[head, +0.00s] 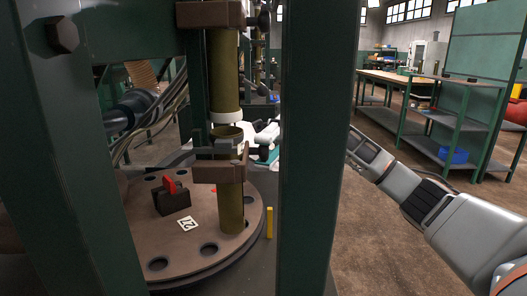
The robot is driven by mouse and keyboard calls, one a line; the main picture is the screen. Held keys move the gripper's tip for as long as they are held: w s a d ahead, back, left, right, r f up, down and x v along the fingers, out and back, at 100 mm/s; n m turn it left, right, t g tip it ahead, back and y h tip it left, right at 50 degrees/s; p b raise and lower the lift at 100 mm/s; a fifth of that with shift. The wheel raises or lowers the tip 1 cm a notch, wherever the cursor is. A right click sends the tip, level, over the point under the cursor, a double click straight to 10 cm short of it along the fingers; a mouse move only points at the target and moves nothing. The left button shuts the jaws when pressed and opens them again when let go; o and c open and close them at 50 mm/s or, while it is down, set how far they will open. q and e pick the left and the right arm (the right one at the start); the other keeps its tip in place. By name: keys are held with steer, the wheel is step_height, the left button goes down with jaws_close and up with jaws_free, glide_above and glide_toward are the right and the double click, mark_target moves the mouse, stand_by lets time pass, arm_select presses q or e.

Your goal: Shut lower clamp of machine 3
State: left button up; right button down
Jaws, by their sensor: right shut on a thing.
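The lower clamp (219,172) is a brown block around the lower olive tube (231,212), above a round brown turntable (215,258). Whether its jaw is fully closed cannot be made out. My right arm comes in from the right and passes behind the green post. Its gripper (238,148) shows small and partly hidden at the clamp's upper right side, shut on part of the clamp. The upper clamp (208,14) is a brown block on the upper tube (223,72). My left gripper is out of view.
A thick green post (315,150) stands in front and hides part of my right arm. Another green post (55,150) is at the left. The turntable carries a black block with a red piece (171,187). Workbenches and shelving (430,90) stand back right, with open floor before them.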

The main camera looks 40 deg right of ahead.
steer(key=c, duration=1.8)
jaws_free()
steer(key=v, duration=0.7)
steer(key=shift+w+d, duration=0.1)
steer(key=shift+d, duration=0.1)
